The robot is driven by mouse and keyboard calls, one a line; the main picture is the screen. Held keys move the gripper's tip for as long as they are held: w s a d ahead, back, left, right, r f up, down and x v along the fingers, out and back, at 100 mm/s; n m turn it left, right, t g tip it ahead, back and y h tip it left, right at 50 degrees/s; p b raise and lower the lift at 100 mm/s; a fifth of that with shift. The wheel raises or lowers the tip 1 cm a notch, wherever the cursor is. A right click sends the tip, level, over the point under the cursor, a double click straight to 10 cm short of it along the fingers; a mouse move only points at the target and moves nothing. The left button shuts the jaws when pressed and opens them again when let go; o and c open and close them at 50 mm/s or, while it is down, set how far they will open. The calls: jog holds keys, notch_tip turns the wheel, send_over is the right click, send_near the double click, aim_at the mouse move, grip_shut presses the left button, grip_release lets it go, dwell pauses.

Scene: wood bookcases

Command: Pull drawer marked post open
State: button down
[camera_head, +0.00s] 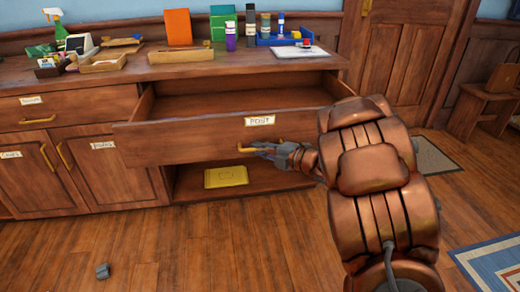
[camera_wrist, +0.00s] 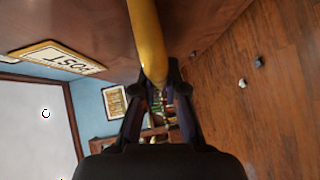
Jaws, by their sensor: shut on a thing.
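The wooden drawer (camera_head: 190,143) with a white label reading POST (camera_head: 260,121) is pulled out from the cabinet, and its empty-looking inside shows. Its yellow handle (camera_head: 243,149) is on the front below the label. My gripper (camera_head: 262,149) is shut on the handle, seen from the side in the head view. In the wrist view the yellow handle (camera_wrist: 147,40) runs down between the two dark fingers of my gripper (camera_wrist: 160,85). The POST label (camera_wrist: 58,58) shows upside down at the left there.
The countertop (camera_head: 240,70) above holds bottles, boxes, trays and a spray bottle. An open shelf below the drawer holds a yellow item (camera_head: 226,177). A small grey object (camera_head: 102,271) lies on the floor. Other drawer and cupboard doors at left are shut. The floor in front is mostly clear.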

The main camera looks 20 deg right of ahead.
jog(key=c, duration=1.2)
grip_release()
jog(key=v, duration=1.2)
jog(key=shift+d, duration=0.1)
